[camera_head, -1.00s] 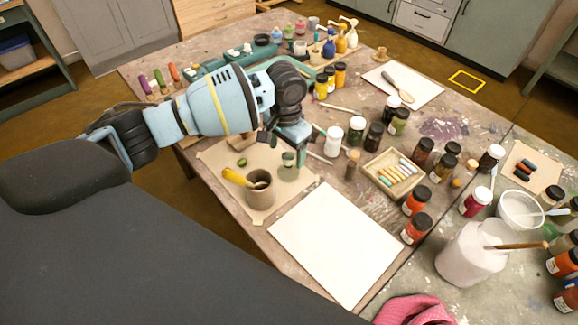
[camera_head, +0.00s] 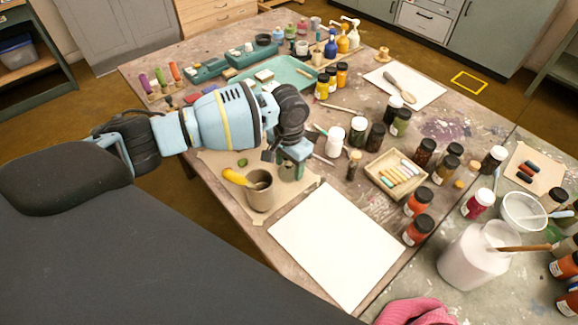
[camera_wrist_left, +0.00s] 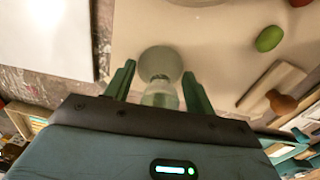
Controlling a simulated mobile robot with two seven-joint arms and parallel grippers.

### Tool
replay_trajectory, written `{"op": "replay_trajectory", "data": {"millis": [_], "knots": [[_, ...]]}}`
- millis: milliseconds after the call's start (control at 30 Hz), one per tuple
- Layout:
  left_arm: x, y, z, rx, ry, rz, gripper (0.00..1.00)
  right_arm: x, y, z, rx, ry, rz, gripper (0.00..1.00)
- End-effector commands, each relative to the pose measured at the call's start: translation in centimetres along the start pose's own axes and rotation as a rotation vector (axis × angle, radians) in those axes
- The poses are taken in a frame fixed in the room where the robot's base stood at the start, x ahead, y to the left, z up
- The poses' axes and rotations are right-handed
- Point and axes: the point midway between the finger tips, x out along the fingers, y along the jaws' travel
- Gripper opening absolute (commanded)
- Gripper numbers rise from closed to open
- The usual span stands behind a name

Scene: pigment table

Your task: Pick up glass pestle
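The glass pestle (camera_wrist_left: 160,88) is a pale, see-through piece with a round end, standing on the tan sheet in the left wrist view. It lies between the two fingers of my left gripper (camera_wrist_left: 159,82), which are apart with a small gap on each side of it. In the head view the left gripper (camera_head: 284,162) is low over the sheet, and the pestle (camera_head: 290,174) is partly hidden behind it. My right gripper is not in view.
A green lump (camera_wrist_left: 269,38) and a wooden piece (camera_wrist_left: 272,86) lie near. White paper (camera_head: 335,243) lies in front; several jars stand to the right.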

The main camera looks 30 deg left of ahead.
Motion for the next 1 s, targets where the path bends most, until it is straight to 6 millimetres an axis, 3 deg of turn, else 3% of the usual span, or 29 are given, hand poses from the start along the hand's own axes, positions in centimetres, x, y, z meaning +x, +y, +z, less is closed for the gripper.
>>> {"op": "replay_trajectory", "data": {"millis": [33, 367, 767, 867, 1000], "knots": [[0.0, 0.0, 0.0, 0.000, 0.000, 0.000, 0.48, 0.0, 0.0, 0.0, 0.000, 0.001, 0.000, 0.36], [0.2, 0.0, 0.1, 0.000, -0.005, 0.000, 0.05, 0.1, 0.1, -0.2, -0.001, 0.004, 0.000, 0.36], [0.5, 0.1, 0.3, 0.000, -0.012, 0.001, 0.03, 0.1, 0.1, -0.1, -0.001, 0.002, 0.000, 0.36], [-0.3, 0.1, 0.3, 0.001, -0.012, 0.001, 0.00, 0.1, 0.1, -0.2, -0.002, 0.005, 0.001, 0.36], [-2.8, 0.0, 0.2, 0.000, -0.007, 0.000, 0.00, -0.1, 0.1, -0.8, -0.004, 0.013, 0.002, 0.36]]}}
